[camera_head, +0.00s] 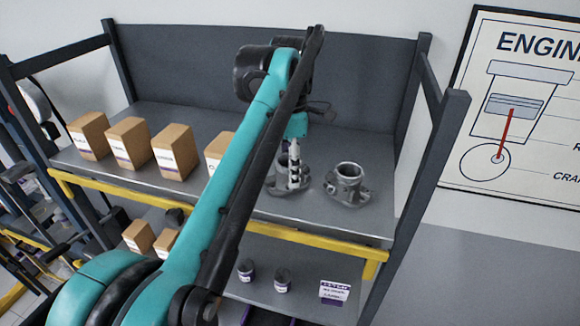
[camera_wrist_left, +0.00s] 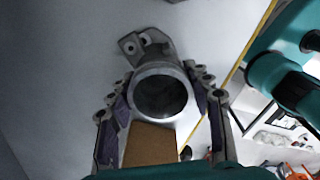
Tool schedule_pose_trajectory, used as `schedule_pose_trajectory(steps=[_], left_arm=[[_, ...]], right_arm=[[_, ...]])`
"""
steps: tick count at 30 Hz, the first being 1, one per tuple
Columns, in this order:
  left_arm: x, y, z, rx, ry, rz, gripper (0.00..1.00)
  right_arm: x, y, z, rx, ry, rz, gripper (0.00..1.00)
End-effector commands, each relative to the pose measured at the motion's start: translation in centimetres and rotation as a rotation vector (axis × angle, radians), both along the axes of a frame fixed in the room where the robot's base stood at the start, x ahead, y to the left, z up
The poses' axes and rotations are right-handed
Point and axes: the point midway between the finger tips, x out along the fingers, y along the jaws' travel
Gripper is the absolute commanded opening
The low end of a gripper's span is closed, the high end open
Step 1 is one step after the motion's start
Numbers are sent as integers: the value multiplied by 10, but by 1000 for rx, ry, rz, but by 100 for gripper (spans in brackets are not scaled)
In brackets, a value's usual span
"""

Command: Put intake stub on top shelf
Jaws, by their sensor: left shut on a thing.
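My left gripper (camera_head: 293,178) is over the top shelf (camera_head: 380,215), shut on a grey metal intake stub (camera_head: 275,184). The fingers partly cover this stub in the head view. In the left wrist view the stub (camera_wrist_left: 160,92) shows its round open mouth between the two fingers, with its flange lug beyond. The stub is upright at the shelf surface; I cannot tell whether its base touches. A second, similar stub (camera_head: 348,182) stands upright on the shelf just to the right, apart from the gripper. My right gripper is not in view.
Several cardboard boxes (camera_head: 172,150) stand in a row on the shelf's left part; my arm hides part of one. A yellow rail (camera_head: 310,238) edges the shelf's front. Small jars (camera_head: 282,280) and a white box (camera_head: 334,292) stand below. Shelf right of the second stub is clear.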

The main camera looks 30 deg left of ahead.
Motion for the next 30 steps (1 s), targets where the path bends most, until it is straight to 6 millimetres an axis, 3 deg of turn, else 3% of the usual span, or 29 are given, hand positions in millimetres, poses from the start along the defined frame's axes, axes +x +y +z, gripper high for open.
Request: schedule_pose_trajectory(steps=[2, 3, 5, 17, 20, 30], left_arm=[[0, 0, -3, 0, 0, 0, 10], [0, 0, -2, 0, 0, 0, 61], [0, 0, -2, 0, 0, 0, 71], [0, 0, 5, 0, 0, 0, 71], [1, 0, 17, 0, 0, 0, 71], [1, 0, 87, 0, 0, 0, 71]], right_arm=[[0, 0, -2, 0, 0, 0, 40], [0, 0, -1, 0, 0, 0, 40], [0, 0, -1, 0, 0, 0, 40], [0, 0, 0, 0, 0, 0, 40], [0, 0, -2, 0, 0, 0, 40], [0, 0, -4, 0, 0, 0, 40]])
